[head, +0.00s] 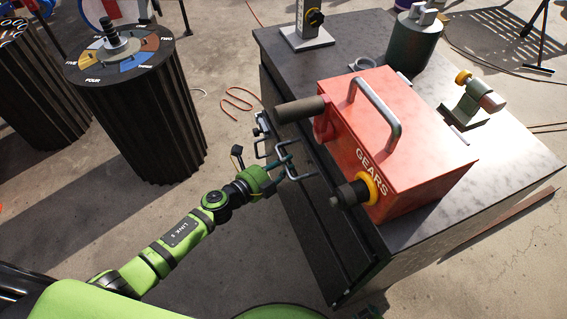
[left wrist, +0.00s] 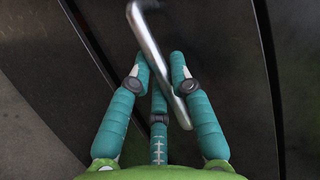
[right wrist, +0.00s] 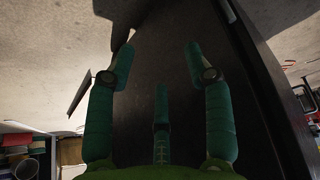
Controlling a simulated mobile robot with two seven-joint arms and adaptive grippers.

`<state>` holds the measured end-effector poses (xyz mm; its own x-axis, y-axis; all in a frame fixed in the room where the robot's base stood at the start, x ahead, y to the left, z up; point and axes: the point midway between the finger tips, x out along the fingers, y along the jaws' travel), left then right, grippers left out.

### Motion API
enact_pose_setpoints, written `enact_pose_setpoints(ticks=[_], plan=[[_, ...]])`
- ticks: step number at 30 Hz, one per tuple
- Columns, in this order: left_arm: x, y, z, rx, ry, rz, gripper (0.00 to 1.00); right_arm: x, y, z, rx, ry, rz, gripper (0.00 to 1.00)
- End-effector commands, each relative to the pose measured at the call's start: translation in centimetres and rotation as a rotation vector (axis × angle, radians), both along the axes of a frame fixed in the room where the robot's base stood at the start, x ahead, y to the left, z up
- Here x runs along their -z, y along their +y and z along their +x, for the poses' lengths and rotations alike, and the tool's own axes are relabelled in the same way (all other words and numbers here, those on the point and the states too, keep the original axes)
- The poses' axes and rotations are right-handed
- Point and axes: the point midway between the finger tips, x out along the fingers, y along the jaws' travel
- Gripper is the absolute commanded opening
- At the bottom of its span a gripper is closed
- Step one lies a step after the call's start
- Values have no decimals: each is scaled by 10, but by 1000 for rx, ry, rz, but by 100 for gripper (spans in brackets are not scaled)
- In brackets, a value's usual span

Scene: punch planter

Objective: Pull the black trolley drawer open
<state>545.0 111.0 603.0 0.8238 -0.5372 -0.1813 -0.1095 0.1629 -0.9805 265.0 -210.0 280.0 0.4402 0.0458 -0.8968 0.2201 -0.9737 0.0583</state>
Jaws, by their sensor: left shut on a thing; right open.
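The black trolley (head: 490,210) stands at the right in the head view, its dark front facing my left arm. My left gripper (head: 282,172) is at that front, below the red box's dark grip. In the left wrist view a slanted silver bar handle (left wrist: 150,45) runs between the teal fingers of the left gripper (left wrist: 162,70), which are shut on it. The dark drawer front (left wrist: 225,50) lies behind the handle. I cannot tell how far the drawer is open. In the right wrist view my right gripper (right wrist: 158,60) is open and empty, with a dark panel beyond it.
A red GEARS box (head: 410,140) with a metal handle stands on the trolley top, with a dark green canister (head: 412,42) and a small clamp-like tool (head: 472,100) near it. A ribbed black drum (head: 140,110) stands at the left. Concrete floor lies between drum and trolley.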

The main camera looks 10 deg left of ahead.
Motion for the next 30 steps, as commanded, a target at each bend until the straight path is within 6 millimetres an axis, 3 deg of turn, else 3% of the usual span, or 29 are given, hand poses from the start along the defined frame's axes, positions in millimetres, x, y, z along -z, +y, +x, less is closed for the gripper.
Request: enact_pose_setpoints(ticks=[7,21,30], plan=[[2,29,-20,1,3,3,0,2,0,-1,0,8,-2,52],[3,141,-96,1,4,3,0,3,6,-3,9,54,-2,52],[1,185,-125,1,1,2,0,2,6,-3,12,67,-3,52]])
